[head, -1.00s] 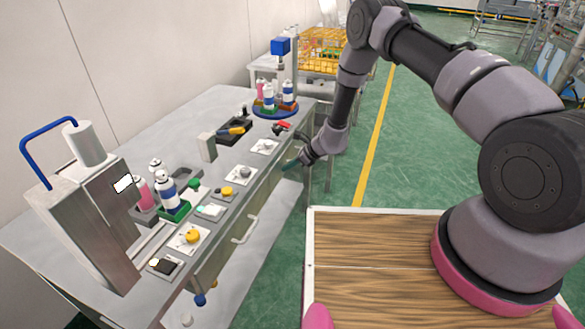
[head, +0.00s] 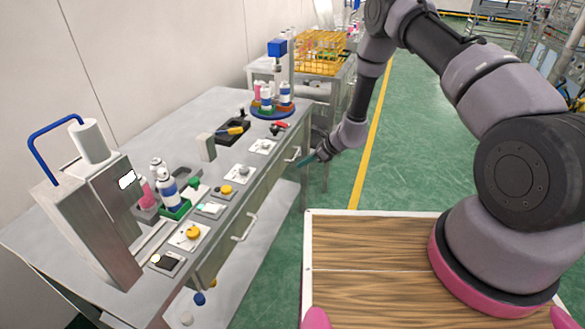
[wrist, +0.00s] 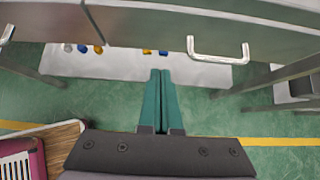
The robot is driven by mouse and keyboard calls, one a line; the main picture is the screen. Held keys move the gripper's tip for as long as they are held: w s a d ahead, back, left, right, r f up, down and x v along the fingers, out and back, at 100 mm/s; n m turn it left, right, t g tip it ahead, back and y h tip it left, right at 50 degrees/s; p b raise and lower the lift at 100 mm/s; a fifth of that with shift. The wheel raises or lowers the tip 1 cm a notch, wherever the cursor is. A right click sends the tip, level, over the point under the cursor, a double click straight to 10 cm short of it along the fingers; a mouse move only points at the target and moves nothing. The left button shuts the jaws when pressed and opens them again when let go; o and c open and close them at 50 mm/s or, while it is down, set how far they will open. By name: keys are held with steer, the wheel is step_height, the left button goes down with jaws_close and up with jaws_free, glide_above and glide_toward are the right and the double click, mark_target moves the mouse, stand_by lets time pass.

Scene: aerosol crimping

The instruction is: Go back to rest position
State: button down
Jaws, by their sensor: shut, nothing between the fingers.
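My gripper (head: 308,160) is at the end of my raised arm, in front of the bench's drawer side. In the wrist view its two green fingers (wrist: 160,100) lie side by side, shut and empty. A drawer handle (wrist: 218,50) shows ahead of the fingers in that view. The grey bench (head: 214,108) stands to the left of my gripper in the head view. I see no object in or touching the gripper.
A crimping machine (head: 85,225), bottles (head: 168,192) in a green holder and several small control plates stand on the bench. A blue turntable (head: 272,112) with bottles is at its far end. A yellow crate (head: 315,52) stands behind. Green floor (head: 430,150) is clear to the right.

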steer(key=s+d+r+n, duration=0.2)
steer(key=d+r+n, duration=0.1)
steer(key=r, duration=1)
steer(key=s+d+r+n, duration=0.2)
steer(key=d+r+n, duration=0.1)
steer(key=r, duration=1)
steer(key=s+d+r+n, duration=0.2)
steer(key=d+r+n, duration=0.1)
steer(key=r, duration=0.9)
steer(key=s+d+r+n+t+h, duration=0.1)
steer(key=s+d+r+n+h, duration=0.35)
steer(key=s+r, duration=0.85)
steer(key=s+d+r+n+t+h, duration=0.2)
steer(key=s+d+r+n+t, duration=0.1)
steer(key=s+d, duration=0.8)
step_height(320, 180, up, 2)
steer(key=shift+s+d+r+n, duration=0.25)
steer(key=shift+s+d+n, duration=0.15)
steer(key=shift+s, duration=0.4)
steer(key=shift+a, duration=0.15)
